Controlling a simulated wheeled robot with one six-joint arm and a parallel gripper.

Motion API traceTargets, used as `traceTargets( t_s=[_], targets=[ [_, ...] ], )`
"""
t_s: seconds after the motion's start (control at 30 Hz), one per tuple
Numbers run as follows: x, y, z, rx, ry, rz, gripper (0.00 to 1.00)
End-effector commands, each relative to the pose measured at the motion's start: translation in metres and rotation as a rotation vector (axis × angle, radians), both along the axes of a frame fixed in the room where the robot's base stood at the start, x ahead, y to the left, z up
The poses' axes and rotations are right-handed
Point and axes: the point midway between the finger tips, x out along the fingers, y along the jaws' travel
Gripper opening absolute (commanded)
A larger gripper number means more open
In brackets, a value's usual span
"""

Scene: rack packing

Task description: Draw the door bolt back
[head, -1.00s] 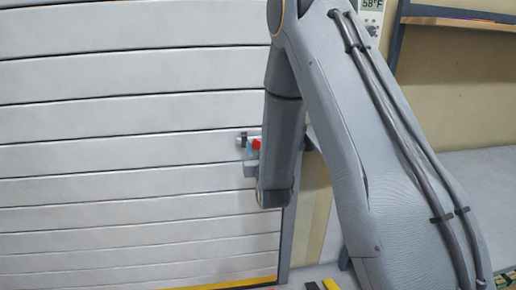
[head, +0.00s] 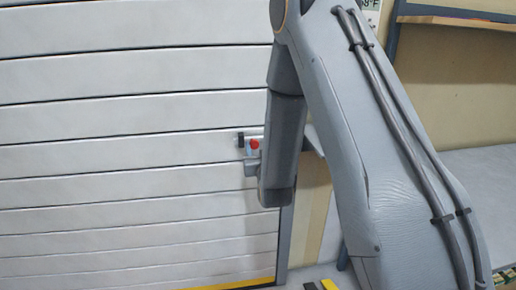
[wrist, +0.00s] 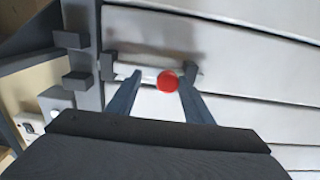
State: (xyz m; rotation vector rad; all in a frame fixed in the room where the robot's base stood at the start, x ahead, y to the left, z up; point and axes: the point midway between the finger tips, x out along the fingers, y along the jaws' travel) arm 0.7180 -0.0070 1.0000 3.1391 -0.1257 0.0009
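The door bolt (wrist: 135,71) is a pale horizontal bar on the slatted door, held by dark brackets, with a round red knob (wrist: 167,81). In the wrist view my gripper (wrist: 160,78) is open, with one finger on each side of the knob. The right finger is close to the knob, and the left finger is farther off. I cannot tell whether either touches. Dark catches (wrist: 75,81) stand on the door post, left of the bolt. No bar shows between the catches. In the head view the knob (head: 254,144) shows beside my arm, which hides part of the post.
The slatted door (head: 120,150) fills the left of the head view, with a yellow strip (head: 245,284) at its foot. A shelf (head: 460,22) and a grey worktop (head: 470,180) are at the right.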

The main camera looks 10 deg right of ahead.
Motion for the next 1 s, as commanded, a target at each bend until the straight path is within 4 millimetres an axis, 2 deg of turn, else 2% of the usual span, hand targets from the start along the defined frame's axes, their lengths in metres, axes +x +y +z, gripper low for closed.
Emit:
traceTargets(
  t_s=[0.37, 0.73, 1.0],
  targets=[
    [-0.005, 0.0, -0.001, 0.0, 0.001, 0.0, 0.46],
    [-0.06, 0.005, -0.002, 0.0, 0.001, 0.001, 0.46],
    [-0.078, 0.006, 0.0, 0.0, 0.0, -0.001, 0.46]
  ],
)
